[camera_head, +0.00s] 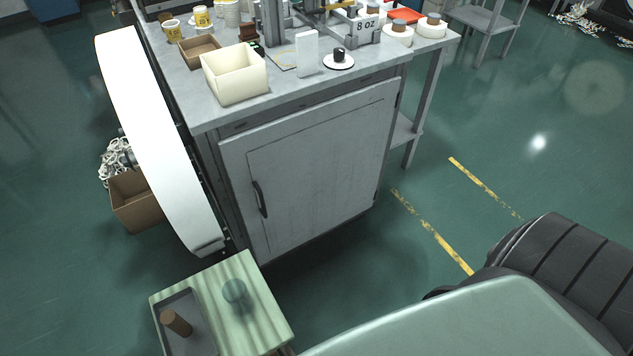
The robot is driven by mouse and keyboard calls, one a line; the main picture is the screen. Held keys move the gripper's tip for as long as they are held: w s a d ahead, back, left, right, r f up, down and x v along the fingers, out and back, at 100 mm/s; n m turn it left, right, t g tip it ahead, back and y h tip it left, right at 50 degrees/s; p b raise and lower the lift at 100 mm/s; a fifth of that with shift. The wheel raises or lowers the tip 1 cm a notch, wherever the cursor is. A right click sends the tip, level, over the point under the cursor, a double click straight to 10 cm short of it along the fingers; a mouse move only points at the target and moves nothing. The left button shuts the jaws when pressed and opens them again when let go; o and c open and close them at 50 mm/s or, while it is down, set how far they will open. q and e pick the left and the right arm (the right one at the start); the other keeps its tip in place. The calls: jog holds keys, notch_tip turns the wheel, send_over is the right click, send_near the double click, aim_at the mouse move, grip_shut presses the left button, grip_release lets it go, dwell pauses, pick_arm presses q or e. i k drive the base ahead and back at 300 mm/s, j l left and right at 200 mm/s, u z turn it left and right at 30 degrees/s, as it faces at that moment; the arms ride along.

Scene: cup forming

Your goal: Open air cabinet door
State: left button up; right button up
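The grey metal cabinet (212,158) stands under a workbench top in the middle of the view. Its door (325,165) faces me and looks shut; I cannot tell whether it is slightly ajar. A dark curved handle (260,199) sits upright near the door's left edge. Small dark hinge-like parts show along its right edge. Neither of my grippers is in view, and nothing touches the handle or the door.
A large white rounded panel (155,140) stands left of the cabinet. A small green-topped stand (255,285) is close to the cabinet's lower left. The workbench top (205,115) holds cups, boxes and fixtures. Green floor (340,265) is clear before the door.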

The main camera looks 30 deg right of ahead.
aim_at(295, 177)
jog(key=l, duration=2.05)
jog(key=k, duration=0.05)
